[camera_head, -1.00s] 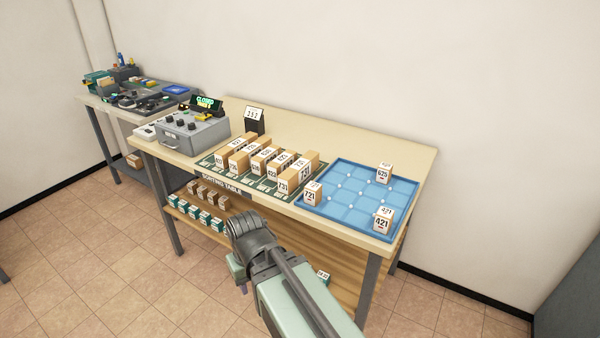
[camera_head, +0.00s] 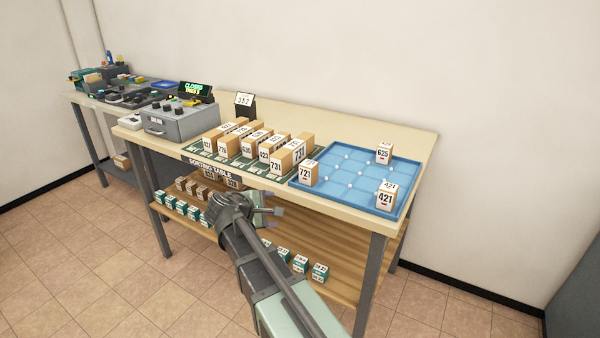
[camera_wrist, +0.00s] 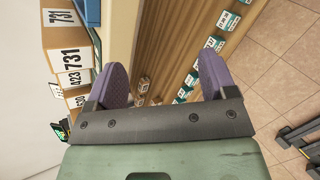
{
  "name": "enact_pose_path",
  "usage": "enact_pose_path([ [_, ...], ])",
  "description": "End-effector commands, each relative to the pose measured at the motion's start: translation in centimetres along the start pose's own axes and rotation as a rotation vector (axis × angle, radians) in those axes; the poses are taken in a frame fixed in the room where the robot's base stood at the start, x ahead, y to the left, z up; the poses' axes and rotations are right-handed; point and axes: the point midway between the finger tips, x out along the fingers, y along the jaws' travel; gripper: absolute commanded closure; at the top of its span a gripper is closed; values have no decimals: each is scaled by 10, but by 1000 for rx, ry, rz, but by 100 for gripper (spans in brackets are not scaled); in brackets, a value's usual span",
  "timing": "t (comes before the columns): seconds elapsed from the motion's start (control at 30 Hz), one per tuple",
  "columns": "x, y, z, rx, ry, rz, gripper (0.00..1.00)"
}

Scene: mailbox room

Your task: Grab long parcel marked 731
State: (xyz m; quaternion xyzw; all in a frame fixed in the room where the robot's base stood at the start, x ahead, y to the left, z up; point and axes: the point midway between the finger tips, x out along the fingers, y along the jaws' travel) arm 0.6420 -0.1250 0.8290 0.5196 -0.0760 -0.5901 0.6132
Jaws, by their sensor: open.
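The long tan parcel marked 731 (camera_head: 276,168) stands at the right end of a row of parcels on the dark green mat. It shows 731 on its front and, it seems, on its right side. In the wrist view, the 731 parcel (camera_wrist: 70,62) is at the upper left, outside the jaws. My gripper (camera_head: 270,203) is open and empty, in front of the table and below its top edge. In the wrist view, my gripper (camera_wrist: 164,78) has its two purple-grey fingers wide apart, over the table edge and lower shelf.
Parcel 423 (camera_head: 264,154) stands just left of 731. The blue gridded tray (camera_head: 345,192) is to its right, with box 721 (camera_head: 308,173) at its near left corner. Small teal-and-white boxes (camera_head: 300,264) sit on the lower shelf (camera_head: 343,283). A grey case (camera_head: 180,122) is farther left.

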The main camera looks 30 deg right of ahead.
Motion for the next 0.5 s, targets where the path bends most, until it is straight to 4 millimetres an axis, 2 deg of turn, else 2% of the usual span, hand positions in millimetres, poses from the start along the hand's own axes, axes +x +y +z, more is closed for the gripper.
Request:
enact_pose_path([
  [0.03, 13, 28, -16, -206, -70, 141, 22],
  [0.1, 5, 76, -17, -538, -208, 317, 22],
  [0.17, -5, 101, -15, -761, -314, 402, 22],
  [0.2, -9, 108, -14, -871, -365, 432, 22],
  [0.3, -13, 112, -15, -1015, -409, 443, 22],
  [0.5, -7, 115, -14, -1041, -415, 435, 22],
])
